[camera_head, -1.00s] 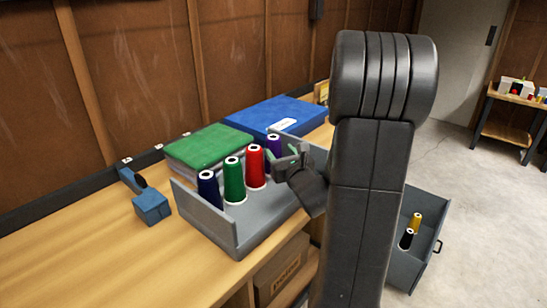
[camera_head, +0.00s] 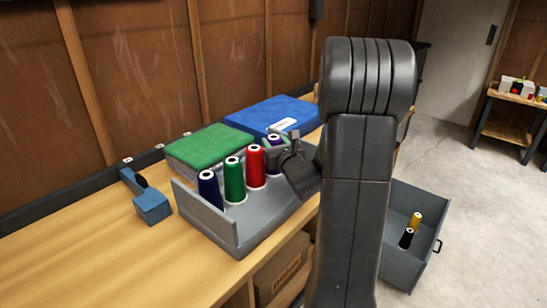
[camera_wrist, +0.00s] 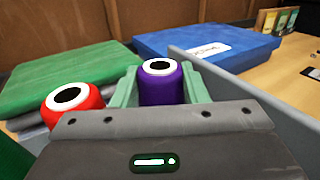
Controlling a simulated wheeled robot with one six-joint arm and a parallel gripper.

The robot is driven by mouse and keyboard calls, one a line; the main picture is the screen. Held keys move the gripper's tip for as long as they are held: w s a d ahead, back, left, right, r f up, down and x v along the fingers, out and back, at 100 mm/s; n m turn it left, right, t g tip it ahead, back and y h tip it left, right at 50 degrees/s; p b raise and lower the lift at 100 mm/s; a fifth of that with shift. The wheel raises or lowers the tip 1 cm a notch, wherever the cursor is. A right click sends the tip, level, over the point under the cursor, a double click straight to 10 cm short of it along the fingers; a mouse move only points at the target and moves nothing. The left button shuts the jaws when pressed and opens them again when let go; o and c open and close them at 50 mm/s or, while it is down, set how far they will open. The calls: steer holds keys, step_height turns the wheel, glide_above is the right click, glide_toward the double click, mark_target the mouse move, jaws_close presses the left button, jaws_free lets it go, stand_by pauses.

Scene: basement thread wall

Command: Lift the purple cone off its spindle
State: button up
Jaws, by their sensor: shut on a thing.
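The purple cone (camera_head: 273,143) with a white top is the rightmost of the row of cones in the grey rack (camera_head: 262,231) on the workbench. In the wrist view the purple cone (camera_wrist: 162,88) stands upright between the two pale green fingers of my gripper (camera_wrist: 161,90), which is shut on it. In the head view my gripper (camera_head: 275,148) reaches the cone from the right and hides part of it. The cone's lower part and its spindle are hidden, so I cannot tell whether it sits fully down.
A red cone (camera_head: 256,168), a green cone (camera_head: 234,180) and a dark blue cone (camera_head: 209,190) stand left of it. Green (camera_head: 210,145) and blue (camera_head: 272,114) boxes lie behind. A blue tool (camera_head: 152,207) is at left. An open drawer (camera_head: 412,240) holds yellow and black cones.

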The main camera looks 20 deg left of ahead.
step_height(320, 180, up, 18)
steer(key=p, duration=0.5)
stand_by(0.3)
step_height(320, 180, up, 4)
steer(key=p, duration=0.3)
stand_by(0.3)
